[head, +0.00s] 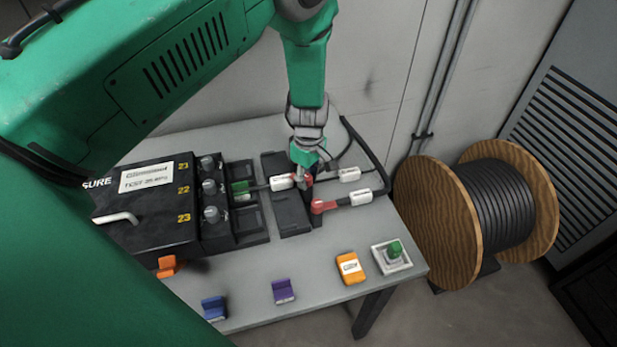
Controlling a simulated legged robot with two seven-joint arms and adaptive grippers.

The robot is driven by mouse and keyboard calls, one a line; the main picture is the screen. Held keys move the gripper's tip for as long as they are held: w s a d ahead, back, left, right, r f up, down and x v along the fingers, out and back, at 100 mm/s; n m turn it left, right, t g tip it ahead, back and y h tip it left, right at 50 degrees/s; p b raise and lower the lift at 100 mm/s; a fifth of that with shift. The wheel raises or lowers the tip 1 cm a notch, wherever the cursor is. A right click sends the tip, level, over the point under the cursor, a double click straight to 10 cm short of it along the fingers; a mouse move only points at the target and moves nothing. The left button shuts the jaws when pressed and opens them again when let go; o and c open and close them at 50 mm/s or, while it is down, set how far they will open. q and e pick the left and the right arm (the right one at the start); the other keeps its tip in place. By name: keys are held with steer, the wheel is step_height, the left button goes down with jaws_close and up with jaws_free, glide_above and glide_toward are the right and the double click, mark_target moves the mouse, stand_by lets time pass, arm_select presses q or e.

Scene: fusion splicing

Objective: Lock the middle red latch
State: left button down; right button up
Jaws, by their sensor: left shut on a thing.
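My left gripper (302,178) comes down from above over the black splice block in the middle of the table. It is shut on the middle red latch (308,180), which is mostly hidden behind the fingers. A white-labelled connector (281,183) lies just left of the fingers, with a cable running left to the black test box. A second red latch (321,206) sits nearer the front, beside another white connector (358,198). A further white connector (348,174) lies behind it. Whether the held latch is up or down cannot be told. My right gripper is not in view.
The black test box (150,215) with several grey knobs stands at the left. Blue (214,308), purple (283,291) and orange (350,268) pieces and a green button (395,250) line the table's front (320,290). A cable spool (440,220) stands right of the table.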

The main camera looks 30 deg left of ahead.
mark_target(308, 174)
arm_select(q)
steer(key=shift+w+a+r+n, duration=0.2)
steer(key=shift+w+n, duration=0.15)
steer(key=shift+n, duration=0.25)
steer(key=c, duration=1.3)
jaws_free()
steer(key=shift+o, duration=0.2)
steer(key=shift+s+f, duration=0.1)
steer(key=shift+f, duration=0.05)
step_height(308, 174, up, 12)
steer(key=shift+w, duration=0.2)
steer(key=shift+f, duration=0.1)
